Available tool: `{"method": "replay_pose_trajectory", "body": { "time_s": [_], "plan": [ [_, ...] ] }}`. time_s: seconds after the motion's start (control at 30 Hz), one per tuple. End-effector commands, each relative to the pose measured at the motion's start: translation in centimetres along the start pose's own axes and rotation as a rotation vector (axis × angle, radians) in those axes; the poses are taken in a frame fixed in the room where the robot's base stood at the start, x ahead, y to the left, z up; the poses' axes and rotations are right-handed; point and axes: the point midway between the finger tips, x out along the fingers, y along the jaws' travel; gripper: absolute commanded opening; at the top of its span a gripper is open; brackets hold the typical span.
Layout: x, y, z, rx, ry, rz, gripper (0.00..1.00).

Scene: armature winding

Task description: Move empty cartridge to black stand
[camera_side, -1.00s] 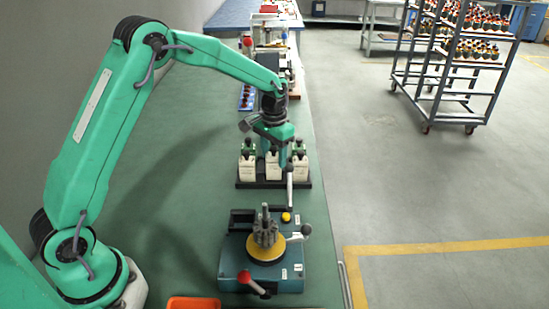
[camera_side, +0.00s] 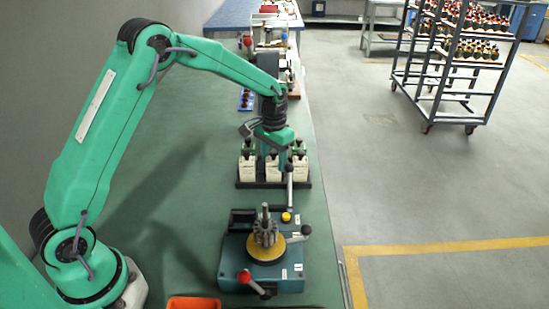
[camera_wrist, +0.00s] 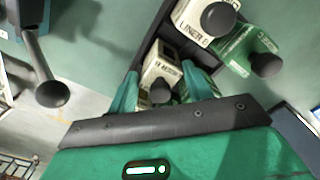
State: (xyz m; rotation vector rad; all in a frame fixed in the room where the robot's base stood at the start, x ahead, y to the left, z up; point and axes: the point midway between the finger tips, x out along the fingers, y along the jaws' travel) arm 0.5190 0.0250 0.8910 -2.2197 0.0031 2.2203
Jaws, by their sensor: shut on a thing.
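My gripper (camera_wrist: 165,90) has its two green fingers closed around a white cartridge (camera_wrist: 158,70) with a black knob on top. The cartridge's label is partly hidden by the fingers. In the side view my gripper (camera_side: 272,148) is over the middle of the black stand (camera_side: 272,186), which holds white cartridges in front and green ones behind. The stand's dark edge also shows in the wrist view (camera_wrist: 147,46). I cannot tell whether the held cartridge rests in the stand or hangs just above it. I cannot tell which cartridge is empty.
Beside the held one are a white cartridge (camera_wrist: 197,20) marked LINER and a green cartridge (camera_wrist: 240,48), both close to the fingers. A winding fixture (camera_side: 265,255) with levers stands in front of the stand. An orange bin (camera_side: 194,303) is at the front. The green bench left of the stand is clear.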

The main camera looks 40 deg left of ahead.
Motion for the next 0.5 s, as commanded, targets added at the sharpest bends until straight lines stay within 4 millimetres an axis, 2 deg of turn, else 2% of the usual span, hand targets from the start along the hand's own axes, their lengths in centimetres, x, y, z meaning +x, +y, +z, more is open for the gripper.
{"method": "replay_pose_trajectory", "body": {
  "time_s": [0.2,0.23,0.33,0.5],
  "plan": [
    [-0.05,0.00,-0.02,0.000,0.001,0.000,0.25],
    [-0.05,0.00,-0.02,0.000,0.001,0.000,0.56],
    [-0.05,0.00,-0.03,0.000,0.001,0.000,0.76],
    [-0.04,0.00,-0.02,0.000,0.001,0.000,0.76]
  ]
}}
